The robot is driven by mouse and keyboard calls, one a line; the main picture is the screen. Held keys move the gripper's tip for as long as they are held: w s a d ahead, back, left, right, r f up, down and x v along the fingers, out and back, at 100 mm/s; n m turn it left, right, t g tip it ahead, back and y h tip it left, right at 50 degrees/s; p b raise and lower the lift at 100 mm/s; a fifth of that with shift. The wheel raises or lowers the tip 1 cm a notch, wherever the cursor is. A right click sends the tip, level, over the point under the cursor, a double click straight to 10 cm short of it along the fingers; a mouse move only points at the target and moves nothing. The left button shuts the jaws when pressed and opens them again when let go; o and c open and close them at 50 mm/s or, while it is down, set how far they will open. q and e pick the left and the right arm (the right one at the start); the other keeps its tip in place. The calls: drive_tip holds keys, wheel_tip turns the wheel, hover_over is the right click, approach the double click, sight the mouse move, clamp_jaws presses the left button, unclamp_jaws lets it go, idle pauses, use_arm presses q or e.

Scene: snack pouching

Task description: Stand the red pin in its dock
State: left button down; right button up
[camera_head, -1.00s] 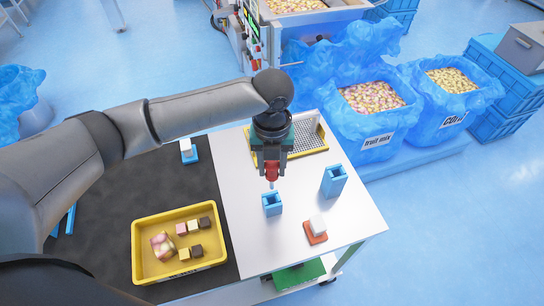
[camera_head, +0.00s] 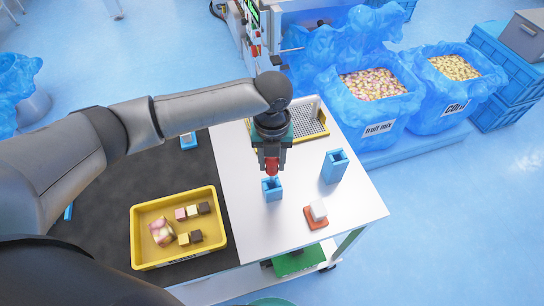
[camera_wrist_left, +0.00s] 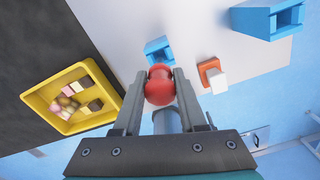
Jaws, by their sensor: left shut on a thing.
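The red pin (camera_head: 271,164) is between the fingers of my left gripper (camera_head: 272,160), which is shut on it. Its rounded red head shows in the wrist view (camera_wrist_left: 159,85), between the left gripper's two fingers (camera_wrist_left: 159,92). A small open-topped blue dock (camera_head: 272,191) stands on the white table right below the pin. It also shows in the wrist view (camera_wrist_left: 158,51), just beyond the pin. The pin's lower end is at the dock's mouth in the head view; I cannot tell whether it is inside. My right gripper is not in view.
A taller blue holder (camera_head: 334,168) stands to the right. An orange base with a white block (camera_head: 318,210) is in front of it. A yellow tray (camera_head: 140,249) with several sweets lies on the dark mat. A wire-mesh yellow rack (camera_head: 318,117) stands behind the gripper.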

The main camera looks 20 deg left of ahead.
sight(272, 177)
use_arm(q)
drive_tip(key=shift+f, duration=0.65)
drive_tip(key=shift+r, duration=0.1)
idle(0.4)
drive_tip(key=shift+p, duration=0.9)
idle(0.8)
drive_tip(key=shift+f+b, duration=1.75)
drive_tip(key=shift+f, duration=1.15)
drive_tip(key=shift+c, duration=1.9)
unclamp_jaws()
drive_tip(key=shift+r, duration=0.1)
wheel_tip(272, 177, up, 15)
drive_tip(key=shift+r+p, duration=0.15)
drive_tip(key=shift+p, duration=0.6)
